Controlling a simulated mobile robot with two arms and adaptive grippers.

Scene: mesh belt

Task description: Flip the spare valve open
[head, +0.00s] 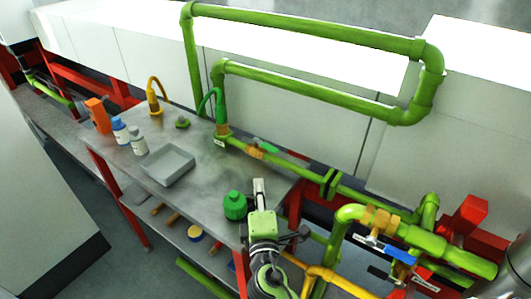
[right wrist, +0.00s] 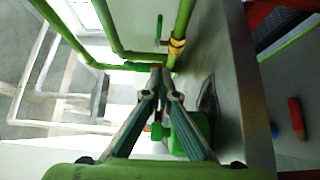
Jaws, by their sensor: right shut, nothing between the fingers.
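Two valves show, and I cannot tell which one is the spare. One has a brass body (head: 255,152) and a green lever (head: 266,146), on the green pipe along the back of the bench. The lever looks roughly in line with the pipe. The other, at the lower right, has a brass body (head: 381,221) and a blue lever (head: 399,254). My right gripper (head: 259,184) is shut and empty over the bench's front right part, apart from both valves. The right wrist view shows its fingertips (right wrist: 160,78) together, with a brass valve (right wrist: 176,46) beyond. My left gripper is not in view.
A green jar (head: 235,206) stands close beside my right gripper. A grey tray (head: 167,165), white bottles (head: 137,141) and an orange container (head: 97,115) are further left on the metal bench (head: 205,185). Green pipes (head: 300,105) rise behind it. A yellow pipe (head: 325,274) runs low at the front.

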